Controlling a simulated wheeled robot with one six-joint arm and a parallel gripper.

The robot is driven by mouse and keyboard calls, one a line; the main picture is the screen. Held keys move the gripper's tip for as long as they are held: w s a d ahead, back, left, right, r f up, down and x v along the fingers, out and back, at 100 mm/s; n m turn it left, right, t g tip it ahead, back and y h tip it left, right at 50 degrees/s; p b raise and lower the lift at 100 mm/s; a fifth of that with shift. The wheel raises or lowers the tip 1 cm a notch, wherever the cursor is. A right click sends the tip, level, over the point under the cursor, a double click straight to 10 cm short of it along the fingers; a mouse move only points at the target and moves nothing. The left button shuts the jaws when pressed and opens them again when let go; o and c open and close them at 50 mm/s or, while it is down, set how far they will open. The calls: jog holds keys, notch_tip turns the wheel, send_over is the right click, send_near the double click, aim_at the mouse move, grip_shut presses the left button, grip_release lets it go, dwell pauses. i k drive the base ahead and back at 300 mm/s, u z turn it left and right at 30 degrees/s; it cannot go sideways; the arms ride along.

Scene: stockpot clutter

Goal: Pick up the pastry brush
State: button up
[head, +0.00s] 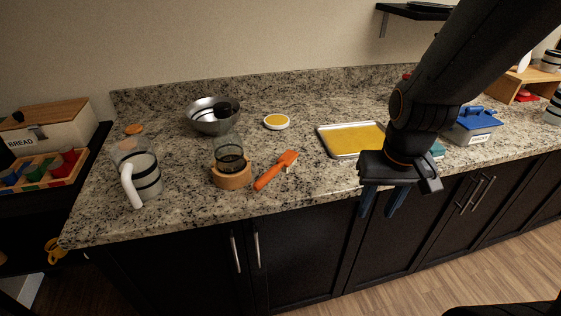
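The pastry brush (276,170) looks orange and lies on the granite counter, just right of a glass jar with a wooden base. Its wide end points up and right, its narrow end toward the counter's front edge. My gripper (379,213) hangs to the right of the brush, in front of the counter's front edge, with its fingers pointing down. The two blue fingers are apart and nothing shows between them. The brush is fully in view and my gripper is clear of it.
A glass jar (231,174) stands close left of the brush. A striped pitcher (139,172) is farther left. A metal bowl (206,124) and a small yellow-filled dish (276,122) sit behind. A yellow tray (352,140) lies right. The counter (310,184) between brush and gripper is clear.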

aim_at(286, 160)
jog(key=u, duration=1.8)
jog(key=k, duration=0.75)
jog(key=z, duration=1.2)
jog(key=i, duration=0.55)
